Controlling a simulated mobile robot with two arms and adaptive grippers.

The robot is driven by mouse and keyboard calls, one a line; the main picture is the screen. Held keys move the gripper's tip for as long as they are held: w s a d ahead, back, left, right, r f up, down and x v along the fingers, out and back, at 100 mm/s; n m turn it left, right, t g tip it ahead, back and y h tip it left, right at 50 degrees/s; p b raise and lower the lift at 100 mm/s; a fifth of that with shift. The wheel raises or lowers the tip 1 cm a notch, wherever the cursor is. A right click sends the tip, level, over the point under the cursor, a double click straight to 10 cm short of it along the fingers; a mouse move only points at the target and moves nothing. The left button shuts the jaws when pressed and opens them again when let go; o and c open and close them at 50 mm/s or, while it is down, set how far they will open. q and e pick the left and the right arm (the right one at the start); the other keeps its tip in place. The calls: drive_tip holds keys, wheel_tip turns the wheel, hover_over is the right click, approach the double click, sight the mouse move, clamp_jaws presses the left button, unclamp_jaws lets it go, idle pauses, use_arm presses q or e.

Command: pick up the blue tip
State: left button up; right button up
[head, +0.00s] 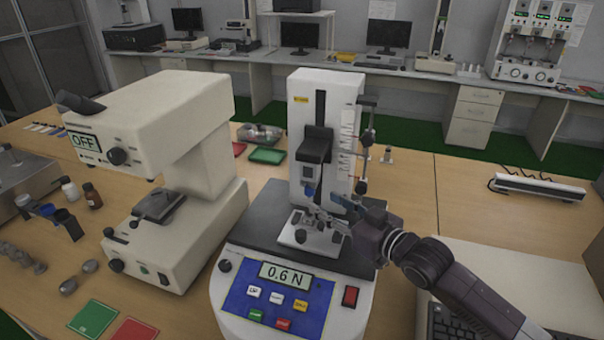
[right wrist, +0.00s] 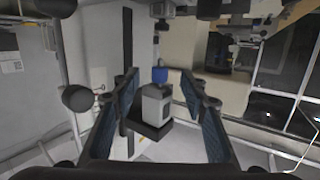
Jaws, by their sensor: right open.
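The blue tip (head: 309,191) is a small blue piece below the dark head of the white force tester (head: 327,90), whose display reads 0.6 N. In the right wrist view the blue tip (right wrist: 159,75) sits at the end of a grey block (right wrist: 157,104), between my two fingers in the picture. My right gripper (head: 325,211) is open in front of the tester's column, near the tip. Its fingers, with blue pads, stand apart on either side (right wrist: 170,105). I see no contact with the tip. My left gripper is not in view.
A cream instrument marked OFF (head: 150,115) stands close on the left. A ruler and a thin rod (head: 366,150) rise beside the tester's column on the right. A keyboard (head: 460,322) lies at the lower right.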

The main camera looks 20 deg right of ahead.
sight(313, 193)
drive_tip(key=shift+w+a+r, duration=0.15)
drive_tip(key=shift+w+a, duration=0.15)
drive_tip(key=shift+w, duration=0.35)
drive_tip(key=shift+w+a+p, duration=0.15)
drive_tip(key=shift+w+p, duration=0.05)
drive_tip(key=shift+p, duration=0.15)
drive_tip(key=shift+w+a, duration=0.15)
drive_tip(key=shift+w, duration=0.15)
drive_tip(key=p+x, duration=0.2)
drive_tip(key=x, duration=0.2)
drive_tip(key=shift+w, duration=0.4)
drive_tip(key=shift+c, duration=1.2)
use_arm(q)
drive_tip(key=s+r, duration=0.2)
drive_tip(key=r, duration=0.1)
use_arm(e)
clamp_jaws()
